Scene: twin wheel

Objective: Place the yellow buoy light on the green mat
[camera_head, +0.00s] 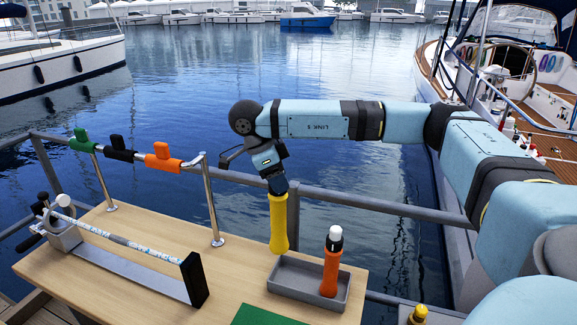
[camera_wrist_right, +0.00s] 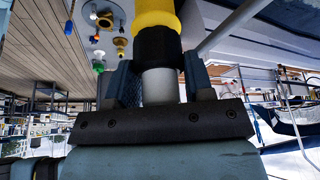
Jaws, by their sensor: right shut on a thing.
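The yellow buoy light (camera_head: 278,222) hangs upright from my right gripper (camera_head: 277,185). In the right wrist view the fingers (camera_wrist_right: 158,85) are shut on its white lens end, below a black collar and the yellow body (camera_wrist_right: 155,14). In the head view its lower end shows at the back left of the grey tray (camera_head: 300,296); I cannot tell whether it touches. The green mat (camera_head: 264,316) shows only in part at the bottom edge, on the table in front of the tray. My left gripper is not in view.
An orange buoy light (camera_head: 331,270) with a white top stands in the tray. A rail with green, black and orange handles (camera_head: 162,158) rises at the table's back left. A clamped rod on a grey base (camera_head: 135,275) lies left. Wood between rod and tray is clear.

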